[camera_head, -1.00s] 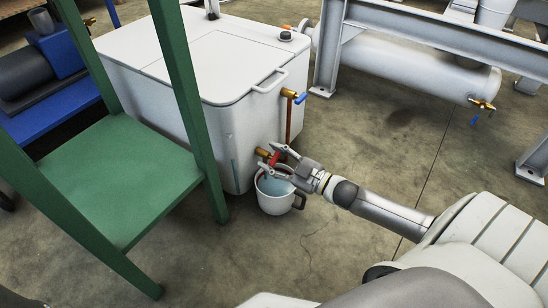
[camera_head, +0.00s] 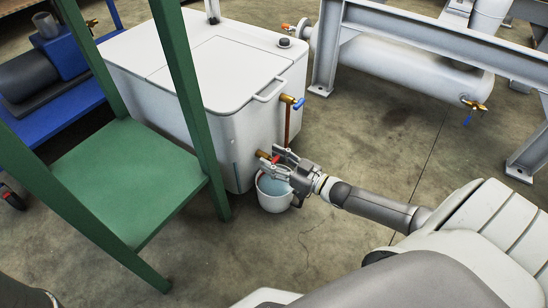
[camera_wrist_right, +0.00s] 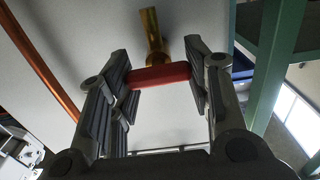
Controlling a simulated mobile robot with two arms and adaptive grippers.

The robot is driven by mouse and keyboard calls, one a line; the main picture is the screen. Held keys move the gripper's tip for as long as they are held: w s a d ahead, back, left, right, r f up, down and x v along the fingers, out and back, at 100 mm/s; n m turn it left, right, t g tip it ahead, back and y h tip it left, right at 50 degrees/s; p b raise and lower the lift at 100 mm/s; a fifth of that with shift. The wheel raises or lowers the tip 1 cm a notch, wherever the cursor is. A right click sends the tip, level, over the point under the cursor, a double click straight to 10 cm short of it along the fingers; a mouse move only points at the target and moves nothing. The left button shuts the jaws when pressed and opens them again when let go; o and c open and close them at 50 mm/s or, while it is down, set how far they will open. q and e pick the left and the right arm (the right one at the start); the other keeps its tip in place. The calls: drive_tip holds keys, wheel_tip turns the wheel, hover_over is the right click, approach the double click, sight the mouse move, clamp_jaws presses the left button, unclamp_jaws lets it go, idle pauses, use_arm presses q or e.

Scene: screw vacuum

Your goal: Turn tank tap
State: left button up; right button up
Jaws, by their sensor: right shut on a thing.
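The white tank (camera_head: 225,60) stands behind the green frame. Its low brass tap (camera_head: 263,155) with a red handle (camera_head: 275,159) sticks out near the tank's lower front corner. My right gripper (camera_head: 272,162) is at this tap, shut on the red handle. In the right wrist view the red handle (camera_wrist_right: 160,75) lies crosswise between the two fingers, with the brass tap body (camera_wrist_right: 150,35) behind it. A white bucket (camera_head: 275,202) with bluish contents stands on the floor below the tap, partly hidden by the gripper. My left gripper is not in view.
A green metal frame with a flat shelf (camera_head: 125,170) stands close on the left. A blue-handled tap (camera_head: 291,100) sits higher on the tank, with a copper pipe (camera_head: 288,125) running down. Grey steel beams and a cylinder (camera_head: 420,70) stand at back right. Floor in front is clear.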

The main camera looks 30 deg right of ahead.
idle(0.3)
drive_tip(key=o, duration=1)
drive_tip(key=v, duration=1.2)
drive_tip(key=shift+f, duration=0.1)
